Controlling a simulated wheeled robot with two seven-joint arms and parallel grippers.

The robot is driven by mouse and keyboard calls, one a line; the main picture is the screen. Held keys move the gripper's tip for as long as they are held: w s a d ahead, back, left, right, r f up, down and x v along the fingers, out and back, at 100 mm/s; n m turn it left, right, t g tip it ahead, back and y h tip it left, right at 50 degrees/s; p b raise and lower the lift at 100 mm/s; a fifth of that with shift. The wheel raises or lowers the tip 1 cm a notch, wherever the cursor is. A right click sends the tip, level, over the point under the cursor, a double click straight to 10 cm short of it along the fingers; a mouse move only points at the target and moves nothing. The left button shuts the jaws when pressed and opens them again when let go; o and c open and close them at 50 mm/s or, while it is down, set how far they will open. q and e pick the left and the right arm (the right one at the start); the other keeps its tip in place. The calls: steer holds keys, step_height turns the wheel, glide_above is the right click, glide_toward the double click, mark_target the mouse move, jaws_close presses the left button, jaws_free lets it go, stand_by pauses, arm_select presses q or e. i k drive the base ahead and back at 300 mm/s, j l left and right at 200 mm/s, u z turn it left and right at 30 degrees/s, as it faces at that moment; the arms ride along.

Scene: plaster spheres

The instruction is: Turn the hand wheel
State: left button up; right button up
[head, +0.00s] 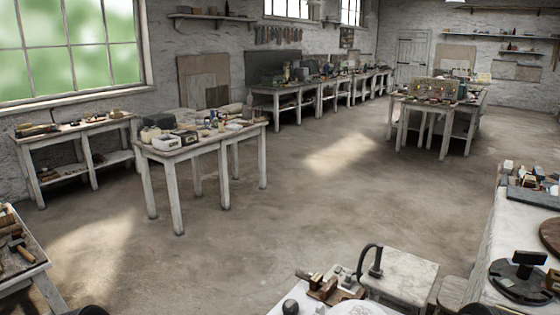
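I cannot clearly make out a hand wheel. A dark round disc (507,284) with a dark block standing on it lies on the pale bench (488,240) at the lower right. I cannot tell whether it is the hand wheel. A brown round disc (550,236) is cut by the right edge just behind it. Neither of my grippers shows. Only dark rounded shapes, perhaps parts of my arms, appear at the bottom edge on the left and right.
A small table with a black curved lamp-like neck (370,256) and a wooden tool (322,287) stands at the bottom centre. A tool-covered table (18,258) is at lower left. A cluttered table (185,148) stands mid-left. The middle floor (300,215) is clear.

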mark_target(517, 275)
steer(key=i+z, duration=0.1)
steer(key=z, duration=0.35)
steer(key=i+z, duration=0.1)
steer(key=z, duration=0.75)
steer(key=i+z, duration=0.15)
steer(key=z, duration=0.25)
